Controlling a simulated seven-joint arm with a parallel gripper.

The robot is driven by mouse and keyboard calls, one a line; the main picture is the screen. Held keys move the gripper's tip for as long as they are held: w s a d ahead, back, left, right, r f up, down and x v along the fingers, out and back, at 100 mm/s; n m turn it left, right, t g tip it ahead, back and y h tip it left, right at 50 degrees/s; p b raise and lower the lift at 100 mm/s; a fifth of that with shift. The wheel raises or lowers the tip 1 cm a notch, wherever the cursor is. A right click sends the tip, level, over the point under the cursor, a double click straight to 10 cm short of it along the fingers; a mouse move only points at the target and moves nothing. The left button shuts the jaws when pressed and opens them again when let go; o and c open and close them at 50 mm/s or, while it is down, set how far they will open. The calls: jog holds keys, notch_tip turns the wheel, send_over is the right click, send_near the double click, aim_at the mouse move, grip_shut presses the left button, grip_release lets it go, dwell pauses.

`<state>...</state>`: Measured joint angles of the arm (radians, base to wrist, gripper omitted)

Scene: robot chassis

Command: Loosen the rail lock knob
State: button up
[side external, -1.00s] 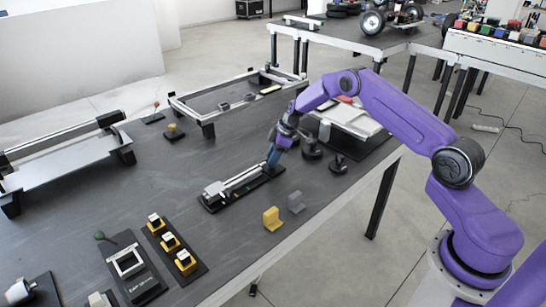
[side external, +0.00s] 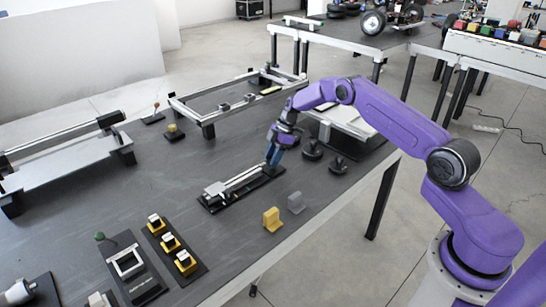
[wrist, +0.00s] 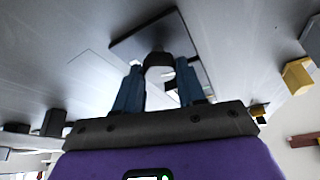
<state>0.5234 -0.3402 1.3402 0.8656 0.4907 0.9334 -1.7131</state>
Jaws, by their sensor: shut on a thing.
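The rail unit (side external: 236,184) lies on the dark table, a pale rail on a black base. My gripper (side external: 272,157) points down at its far right end, with its blue fingers low over the base. In the wrist view, the two blue fingers of my gripper (wrist: 159,88) stand on either side of a small dark-and-white part (wrist: 158,72), which I take to be the rail lock knob. They are shut on it. In the side view the fingers hide the knob, and its turn angle cannot be told.
Black round knobs on bases (side external: 312,150) stand close to the right of my gripper. A frame (side external: 208,128) lies behind.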

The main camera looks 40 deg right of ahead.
jog(key=shift+d+f, duration=0.1)
jog(key=o, duration=1.1)
jog(key=shift+c, duration=0.2)
jog(key=shift+d+r, duration=0.2)
jog(key=shift+r, duration=0.45)
jog(key=v, duration=1.6)
jog(key=shift+s, duration=0.2)
jog(key=shift+a+r, duration=0.1)
jog(key=shift+a, duration=0.05)
